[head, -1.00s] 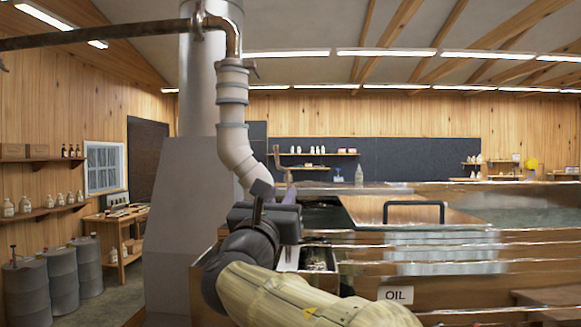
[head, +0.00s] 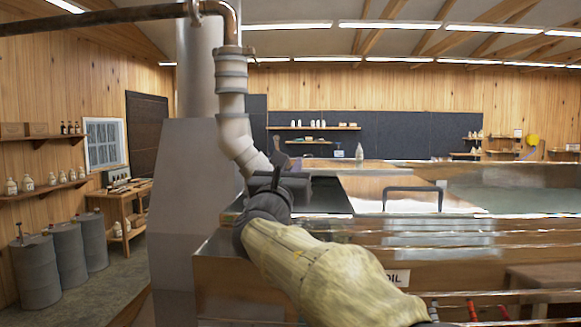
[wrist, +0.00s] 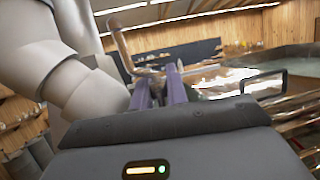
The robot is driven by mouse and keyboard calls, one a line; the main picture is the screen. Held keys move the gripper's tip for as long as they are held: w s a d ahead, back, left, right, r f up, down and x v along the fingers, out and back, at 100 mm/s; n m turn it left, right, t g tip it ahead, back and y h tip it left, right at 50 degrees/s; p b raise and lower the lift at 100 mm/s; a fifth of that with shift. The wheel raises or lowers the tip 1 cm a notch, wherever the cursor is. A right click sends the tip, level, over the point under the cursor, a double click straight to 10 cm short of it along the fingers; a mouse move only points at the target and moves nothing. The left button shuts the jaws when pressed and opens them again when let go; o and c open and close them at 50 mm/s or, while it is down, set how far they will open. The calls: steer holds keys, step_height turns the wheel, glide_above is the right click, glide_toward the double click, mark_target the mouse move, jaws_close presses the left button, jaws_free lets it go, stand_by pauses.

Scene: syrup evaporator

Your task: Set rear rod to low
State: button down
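A brown, copper-coloured rod (wrist: 121,48) stands up, slightly tilted, just ahead and to the left of my fingers in the wrist view. I cannot tell for sure whether it is the rear rod.
A white jointed pipe (head: 236,130) comes down close to the left of my wrist; it fills the left of the wrist view (wrist: 60,50). A metal stack (head: 185,200) stands further left. The pan with a black handle (head: 412,190) stretches right. An OIL sign (head: 398,277) is partly covered by my arm.

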steer(key=shift+f, duration=0.1)
step_height(320, 180, down, 3)
steer(key=b, duration=0.4)
steer(key=shift+w, duration=0.1)
steer(key=c, duration=1.6)
jaws_free()
